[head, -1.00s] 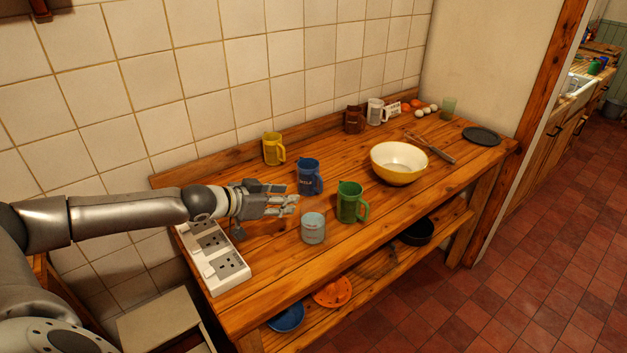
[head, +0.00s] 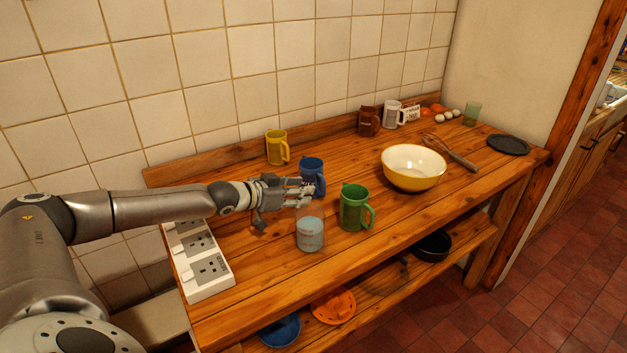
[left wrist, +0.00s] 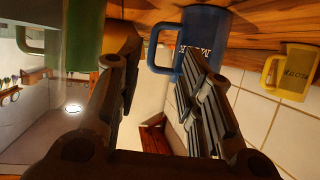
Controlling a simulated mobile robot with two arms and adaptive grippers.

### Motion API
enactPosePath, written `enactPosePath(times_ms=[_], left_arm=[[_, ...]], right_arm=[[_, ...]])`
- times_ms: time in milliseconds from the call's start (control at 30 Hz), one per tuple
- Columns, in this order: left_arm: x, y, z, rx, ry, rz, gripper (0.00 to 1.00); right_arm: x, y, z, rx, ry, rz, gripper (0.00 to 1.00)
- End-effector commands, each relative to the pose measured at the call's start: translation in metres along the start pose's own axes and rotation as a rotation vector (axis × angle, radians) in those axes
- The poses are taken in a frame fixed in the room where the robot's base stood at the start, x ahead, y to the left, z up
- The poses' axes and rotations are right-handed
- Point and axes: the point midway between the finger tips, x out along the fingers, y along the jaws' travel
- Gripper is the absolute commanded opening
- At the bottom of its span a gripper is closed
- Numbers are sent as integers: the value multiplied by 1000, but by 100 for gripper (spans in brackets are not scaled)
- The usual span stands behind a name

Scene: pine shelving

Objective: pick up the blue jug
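The blue jug (head: 314,174) stands upright on the wooden bench, partly hidden behind my fingers. In the left wrist view the blue jug (left wrist: 203,38) hangs upside down in the picture, with its handle in the gap between my fingers. My left gripper (head: 303,191) is right at the jug's near left side, its fingers spread. It also shows in the left wrist view (left wrist: 163,80), open with nothing between the finger pads. I cannot tell whether a finger touches the jug. My right gripper is out of view.
A yellow jug (head: 277,148) is behind, near the tiled wall. A yellow bowl (head: 413,168) and whisk (head: 452,152) lie to the right. A socket strip (head: 205,265) is below my arm.

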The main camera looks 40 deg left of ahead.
Motion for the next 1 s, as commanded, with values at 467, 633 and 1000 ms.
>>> enactPosePath(times_ms=[467,633,1000], left_arm=[[33,5,1,1,0,2,35],[54,9,3,2,0,1,35],[71,8,4,3,-1,1,35]], right_arm=[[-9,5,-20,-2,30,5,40],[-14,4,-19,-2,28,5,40],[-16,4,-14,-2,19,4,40]])
